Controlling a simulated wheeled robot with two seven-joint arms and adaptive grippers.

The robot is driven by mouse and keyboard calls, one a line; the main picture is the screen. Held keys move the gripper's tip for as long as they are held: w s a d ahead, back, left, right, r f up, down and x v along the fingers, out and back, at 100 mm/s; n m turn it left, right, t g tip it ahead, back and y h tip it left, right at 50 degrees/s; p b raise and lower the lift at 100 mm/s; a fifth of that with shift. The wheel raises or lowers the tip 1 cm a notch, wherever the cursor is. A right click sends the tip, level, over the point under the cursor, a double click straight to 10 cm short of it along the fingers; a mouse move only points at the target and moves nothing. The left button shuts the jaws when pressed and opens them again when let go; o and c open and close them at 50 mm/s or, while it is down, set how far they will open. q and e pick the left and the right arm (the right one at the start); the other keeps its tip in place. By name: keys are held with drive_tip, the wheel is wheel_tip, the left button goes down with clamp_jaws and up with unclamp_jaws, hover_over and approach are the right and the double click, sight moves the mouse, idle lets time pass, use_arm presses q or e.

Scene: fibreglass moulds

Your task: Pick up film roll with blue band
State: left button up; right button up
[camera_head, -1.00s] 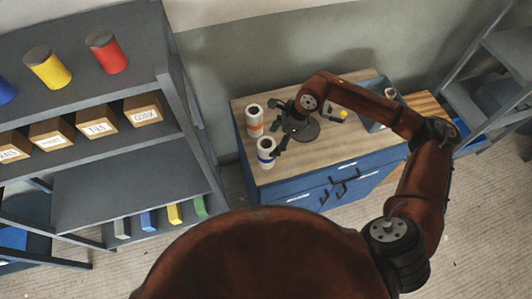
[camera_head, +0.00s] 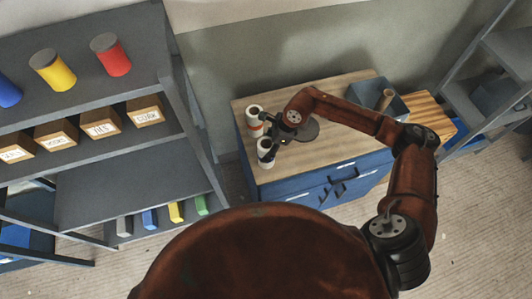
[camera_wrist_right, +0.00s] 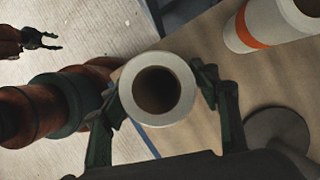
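The film roll with the blue band (camera_head: 268,146) stands upright near the left front corner of the wooden worktop (camera_head: 335,142). Its band is hidden now by my right gripper and the steep angle. In the right wrist view its white round top and dark hollow core (camera_wrist_right: 157,88) lie between the fingers. My right gripper (camera_head: 268,151) is open around the roll, one finger at each side; whether they touch it I cannot tell. A white roll with an orange band (camera_head: 254,124) stands just behind. My left gripper (camera_wrist_right: 50,40) shows small, open and empty, in the wrist view.
A dark round disc (camera_wrist_right: 278,130) lies on the worktop right of the roll. A grey-blue bin (camera_head: 362,92) with a brown roll stands at the back right. Shelves with coloured cans (camera_head: 110,55) and labelled boxes (camera_head: 102,124) stand left; another rack (camera_head: 500,92) stands right.

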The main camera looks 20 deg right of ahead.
drive_tip(key=shift+r, duration=0.1)
drive_tip(key=c, duration=1.2)
